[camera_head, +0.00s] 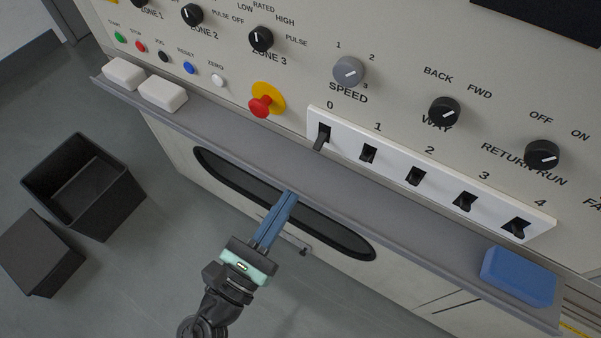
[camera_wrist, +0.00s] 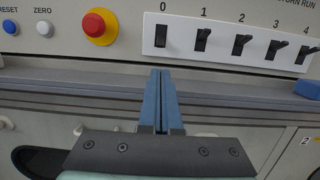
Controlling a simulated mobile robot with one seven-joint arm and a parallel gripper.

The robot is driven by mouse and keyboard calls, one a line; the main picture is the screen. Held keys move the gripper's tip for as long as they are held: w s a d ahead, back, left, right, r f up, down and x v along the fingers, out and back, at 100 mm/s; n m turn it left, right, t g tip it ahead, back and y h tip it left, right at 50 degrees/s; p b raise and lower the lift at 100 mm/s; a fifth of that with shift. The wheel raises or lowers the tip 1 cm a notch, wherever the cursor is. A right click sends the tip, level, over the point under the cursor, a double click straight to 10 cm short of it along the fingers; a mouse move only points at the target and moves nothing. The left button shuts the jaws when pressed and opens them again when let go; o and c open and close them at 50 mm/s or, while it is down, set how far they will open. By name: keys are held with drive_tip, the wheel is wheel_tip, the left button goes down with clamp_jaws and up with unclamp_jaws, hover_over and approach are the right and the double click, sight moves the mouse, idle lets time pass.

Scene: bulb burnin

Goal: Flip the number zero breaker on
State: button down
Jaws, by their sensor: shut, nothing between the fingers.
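The number zero breaker (camera_head: 322,138) is the leftmost black switch on a white strip (camera_head: 398,178), under the printed 0. In the head view its lever juts down and outward, unlike the levers of breakers 1 to 4. It also shows in the wrist view (camera_wrist: 160,37), upright and dark. My gripper (camera_head: 290,194) has its long blue fingers shut together with nothing between them. The fingertips are near the grey ledge, below and apart from breaker zero. In the wrist view the fingertips (camera_wrist: 161,72) point toward the panel just under breaker zero.
A grey ledge (camera_head: 230,140) runs below the strip. A red stop button (camera_head: 262,105) is left of breaker zero, and a grey speed knob (camera_head: 349,71) is above. A blue block (camera_head: 518,276) and white blocks (camera_head: 163,93) lie on the ledge. Black bins (camera_head: 85,187) stand on the floor.

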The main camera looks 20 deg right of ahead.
sight(320, 141)
drive_tip(key=b+x, duration=0.1)
drive_tip(key=x, duration=0.8)
drive_tip(key=shift+w+d, duration=0.15)
drive_tip(key=shift+d, duration=0.05)
drive_tip(key=shift+r, duration=0.1)
drive_tip(key=shift+r+p, duration=0.15)
drive_tip(key=shift+p, duration=0.4)
drive_tip(key=shift+a+y+p, duration=0.1)
drive_tip(key=shift+y+p, duration=0.2)
drive_tip(key=shift+p, duration=0.1)
drive_tip(key=shift+a+r+g+y+p, duration=0.15)
drive_tip(key=shift+g+y+p, duration=0.3)
drive_tip(key=shift+p, duration=1.55)
